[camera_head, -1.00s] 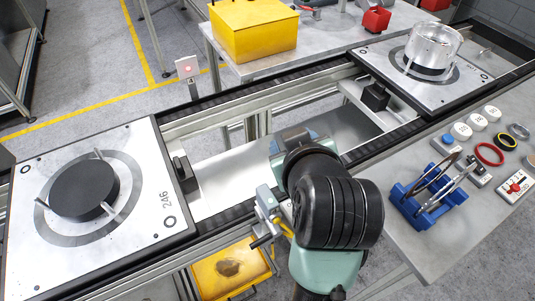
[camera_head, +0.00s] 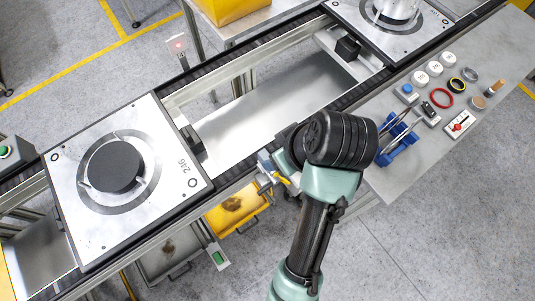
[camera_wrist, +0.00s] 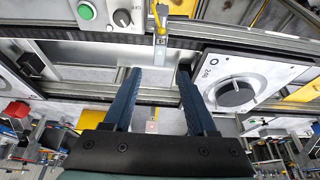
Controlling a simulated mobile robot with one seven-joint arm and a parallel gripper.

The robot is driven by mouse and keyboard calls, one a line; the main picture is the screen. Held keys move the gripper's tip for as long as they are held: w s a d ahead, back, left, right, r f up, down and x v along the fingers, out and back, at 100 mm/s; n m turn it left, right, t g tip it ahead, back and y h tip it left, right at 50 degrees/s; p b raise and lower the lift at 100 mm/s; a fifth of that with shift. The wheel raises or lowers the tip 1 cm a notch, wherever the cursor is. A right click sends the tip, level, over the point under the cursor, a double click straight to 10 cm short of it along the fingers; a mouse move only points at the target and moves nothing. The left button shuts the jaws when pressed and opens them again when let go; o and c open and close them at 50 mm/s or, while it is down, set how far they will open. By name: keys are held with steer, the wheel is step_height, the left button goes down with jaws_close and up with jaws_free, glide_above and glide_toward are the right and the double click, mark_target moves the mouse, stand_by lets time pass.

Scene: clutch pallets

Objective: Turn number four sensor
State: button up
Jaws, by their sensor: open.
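A small grey sensor (camera_wrist: 161,45) with a yellow cable stands on the conveyor's rail at the top middle of the wrist view. In the head view a grey device with a yellow part (camera_head: 266,172), likely the same sensor, sits at the near rail beside my wrist. I cannot read a number on it. My gripper (camera_wrist: 158,72) is open and empty, its two dark blue fingers apart and reaching toward the sensor. In the head view my black wrist joint hides the fingers. A white square plate with a red spot (camera_head: 179,46) stands on a post across the conveyor.
A pallet marked 246 (camera_head: 180,190) with a black disc lies on the conveyor at left. Another pallet (camera_head: 408,42) is at the top right. A side table (camera_head: 400,185) holds a blue rack and rings. Yellow (camera_head: 235,214) and grey bins sit below the conveyor.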

mark_target(267, 158)
steer(key=p+x, duration=0.1)
steer(key=x, duration=1)
steer(key=shift+w+a+f, duration=0.1)
steer(key=shift+f, duration=0.1)
jaws_close()
